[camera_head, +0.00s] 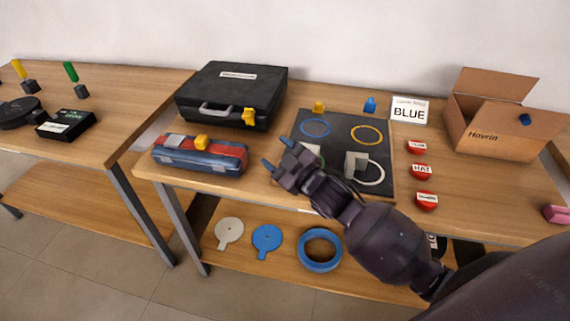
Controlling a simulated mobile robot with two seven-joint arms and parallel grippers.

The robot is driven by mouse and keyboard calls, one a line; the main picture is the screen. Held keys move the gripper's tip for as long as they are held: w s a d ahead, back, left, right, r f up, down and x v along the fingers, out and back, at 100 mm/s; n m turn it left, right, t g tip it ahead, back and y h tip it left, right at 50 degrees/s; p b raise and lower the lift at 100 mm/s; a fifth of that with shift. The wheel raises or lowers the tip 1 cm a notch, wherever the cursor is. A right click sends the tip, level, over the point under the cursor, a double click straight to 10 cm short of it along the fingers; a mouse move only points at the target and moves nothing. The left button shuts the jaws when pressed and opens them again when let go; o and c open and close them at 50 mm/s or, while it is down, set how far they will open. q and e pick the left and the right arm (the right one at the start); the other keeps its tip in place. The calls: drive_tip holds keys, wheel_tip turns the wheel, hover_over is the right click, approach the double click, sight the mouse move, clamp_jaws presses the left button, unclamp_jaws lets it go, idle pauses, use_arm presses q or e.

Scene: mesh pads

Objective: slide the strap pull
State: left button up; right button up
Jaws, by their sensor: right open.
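No part is clearly marked as the strap pull, and I cannot tell which piece it is. A yellow piece (202,142) sits on top of the blue and red case (190,158) near the table's front left. Another yellow piece (249,117) is on the front of the black case (225,85), right of its handle. My right gripper (275,153) is open, with its blue-tipped fingers pointing left, just right of the blue and red case. It appears empty and apart from the case. My arm hides part of the black mat. My left gripper is not in view.
A black mat (340,125) with coloured rings lies right of the gripper. Beyond it are a BLUE sign (409,111), red buttons (421,171) and an open cardboard box (490,130). Blue and white discs lie on the lower shelf (285,272). Another table (110,105) stands left.

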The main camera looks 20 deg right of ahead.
drive_tip(key=shift+s+d+f, duration=0.1)
drive_tip(key=shift+s+f, duration=0.2)
drive_tip(key=shift+f, duration=0.2)
drive_tip(key=shift+s+d+f, duration=0.1)
drive_tip(key=shift+s+f, duration=0.2)
drive_tip(key=shift+f, duration=0.2)
